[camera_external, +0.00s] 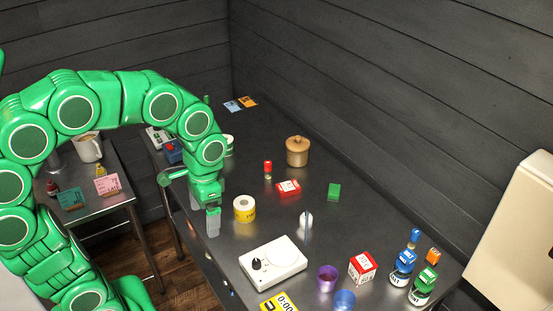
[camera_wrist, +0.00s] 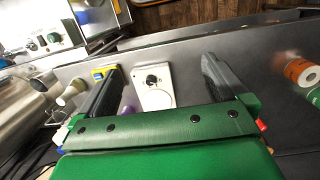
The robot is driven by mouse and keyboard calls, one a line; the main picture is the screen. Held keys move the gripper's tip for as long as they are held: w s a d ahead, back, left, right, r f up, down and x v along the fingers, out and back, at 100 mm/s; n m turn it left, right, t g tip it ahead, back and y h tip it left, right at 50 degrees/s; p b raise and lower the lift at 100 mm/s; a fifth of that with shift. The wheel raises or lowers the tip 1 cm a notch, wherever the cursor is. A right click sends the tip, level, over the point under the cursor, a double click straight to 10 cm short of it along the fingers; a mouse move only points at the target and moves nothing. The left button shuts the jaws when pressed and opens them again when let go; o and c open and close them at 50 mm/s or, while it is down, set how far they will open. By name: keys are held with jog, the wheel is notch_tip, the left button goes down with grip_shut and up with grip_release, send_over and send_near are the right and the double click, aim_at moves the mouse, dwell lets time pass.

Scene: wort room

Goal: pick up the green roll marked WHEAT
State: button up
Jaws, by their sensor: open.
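A pale roll with a green band (camera_external: 229,147) stands on the steel table in the external view, behind my arm and partly hidden by it. No WHEAT lettering can be read on it. A second pale roll with a yellow label (camera_external: 244,212) stands nearer, just right of my gripper (camera_external: 212,222). My gripper points down at the table's left side, open and empty. In the wrist view its two dark fingers (camera_wrist: 163,66) are spread wide. A roll with an orange-red face (camera_wrist: 302,73) is at that view's right edge, outside the fingers.
A white device with a black knob (camera_external: 272,261) lies right of and nearer than my gripper. Cups and bottles crowd the near right. A side table (camera_external: 95,205) is at left.

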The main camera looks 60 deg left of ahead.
jog(key=w+a+r, duration=0.1)
jog(key=w+a, duration=0.7)
jog(key=w, duration=0.6)
jog(key=n+t, duration=0.1)
send_over(226, 137)
jog(key=f, duration=1.4)
jog(key=shift+d+f, duration=0.4)
jog(key=shift+s+a+f, duration=0.1)
jog(key=shift+a+f, duration=0.15)
jog(key=shift+a, duration=0.1)
jog(key=shift+s+d+f, duration=0.1)
jog(key=shift+d+f, duration=0.1)
jog(key=shift+f, duration=1.7)
jog(key=shift+s+d+f, duration=0.1)
jog(key=shift+d+f, duration=0.1)
jog(key=shift+f, duration=1.7)
jog(key=c, duration=1.1)
jog(key=shift+r, duration=0.1)
